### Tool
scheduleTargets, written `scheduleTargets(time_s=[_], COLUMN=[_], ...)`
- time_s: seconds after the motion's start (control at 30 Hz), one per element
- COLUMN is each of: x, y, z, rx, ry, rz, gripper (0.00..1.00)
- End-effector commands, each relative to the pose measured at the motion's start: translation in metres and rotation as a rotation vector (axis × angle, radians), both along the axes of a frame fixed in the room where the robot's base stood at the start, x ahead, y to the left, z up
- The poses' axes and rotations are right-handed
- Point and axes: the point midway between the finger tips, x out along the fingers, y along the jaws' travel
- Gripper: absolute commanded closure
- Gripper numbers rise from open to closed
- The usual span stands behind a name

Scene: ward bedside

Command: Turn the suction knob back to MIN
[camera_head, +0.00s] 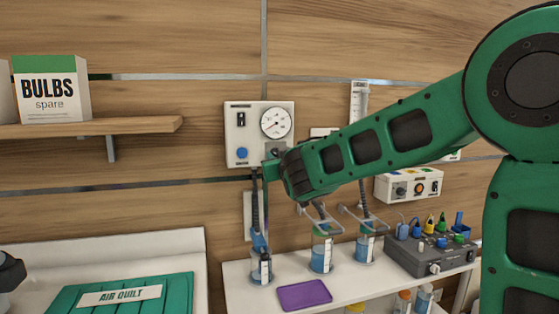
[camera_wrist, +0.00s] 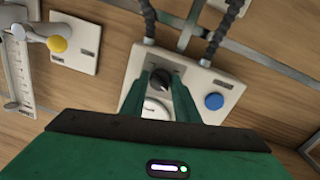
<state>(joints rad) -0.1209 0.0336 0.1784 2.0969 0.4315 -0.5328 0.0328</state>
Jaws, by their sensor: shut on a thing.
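The suction unit (camera_head: 233,132) is a pale box on the wood wall, with a round dial gauge (camera_head: 276,122), a switch and a blue button (camera_head: 242,152). In the wrist view the dark suction knob (camera_wrist: 161,78) sits between the two green fingers of my gripper (camera_wrist: 160,82). The gripper is shut on the knob. The gauge (camera_wrist: 154,108) is partly covered by my gripper there. In the head view my gripper (camera_head: 271,166) is at the unit's lower right and hides most of the knob. The MIN mark cannot be read in either view.
Hoses run down from the unit to jars (camera_head: 261,266) on a white shelf (camera_head: 236,277). A purple tray (camera_head: 304,295) and a grey device (camera_head: 430,252) stand there too. A wall shelf (camera_head: 140,125) with a BULBS box (camera_head: 50,90) is at left. Open wall lies between.

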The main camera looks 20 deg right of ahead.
Motion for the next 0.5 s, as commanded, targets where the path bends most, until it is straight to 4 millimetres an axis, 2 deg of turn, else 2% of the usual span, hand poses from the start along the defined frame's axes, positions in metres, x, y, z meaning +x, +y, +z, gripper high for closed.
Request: scheduleTargets(time_s=[0.27, 0.5], x=[0.0000, 0.0001], y=[0.0004, 0.0007], z=[0.0004, 0.0002], rx=[-0.035, -0.150], ry=[-0.001, -0.001], rz=[0.001, 0.002], gripper=[0.94, 0.94])
